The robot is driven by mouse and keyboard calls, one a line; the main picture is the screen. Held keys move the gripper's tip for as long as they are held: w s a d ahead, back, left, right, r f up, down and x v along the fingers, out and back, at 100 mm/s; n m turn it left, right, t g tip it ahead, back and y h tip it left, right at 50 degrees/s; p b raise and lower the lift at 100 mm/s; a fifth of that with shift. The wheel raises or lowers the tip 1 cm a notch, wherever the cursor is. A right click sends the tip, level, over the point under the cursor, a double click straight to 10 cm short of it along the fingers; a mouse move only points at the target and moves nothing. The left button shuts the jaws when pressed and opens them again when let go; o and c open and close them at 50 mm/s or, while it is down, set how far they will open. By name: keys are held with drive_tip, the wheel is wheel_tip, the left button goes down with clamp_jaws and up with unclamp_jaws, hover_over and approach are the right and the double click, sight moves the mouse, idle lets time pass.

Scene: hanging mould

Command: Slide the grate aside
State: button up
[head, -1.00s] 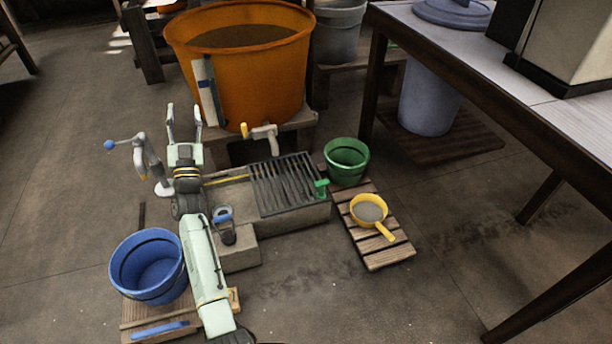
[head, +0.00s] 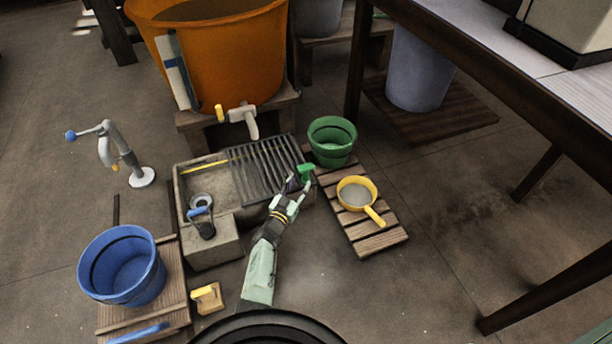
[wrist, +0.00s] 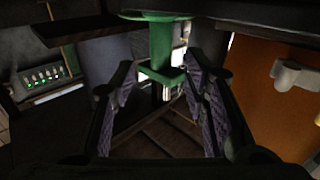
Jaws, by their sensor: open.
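The dark slatted grate (head: 264,167) lies over the right part of the stone basin (head: 192,200), leaving the basin's left part uncovered. A green handle (head: 306,172) stands at the grate's right end. My gripper (head: 296,184) is at the right end of the grate, beside the green handle. In the wrist view my gripper (wrist: 160,95) is open, and the green handle (wrist: 161,50) shows between and just beyond its two fingers. I cannot tell whether the fingers touch it.
An orange tub (head: 225,50) with a tap (head: 243,117) stands behind the basin. A blue bucket (head: 122,266) is at front left.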

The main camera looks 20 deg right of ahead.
sight(305, 175)
drive_tip(key=b+x, duration=0.3)
drive_tip(key=x, duration=0.2)
drive_tip(key=shift+w+d+f+b, duration=0.15)
drive_tip(key=shift+d+f+b, duration=0.05)
drive_tip(key=shift+b, duration=0.2)
drive_tip(key=shift+w+d+r+b, duration=0.25)
drive_tip(key=shift+w+d+b, duration=0.05)
drive_tip(key=shift+w+d, duration=0.15)
drive_tip(key=shift+a, duration=0.1)
clamp_jaws()
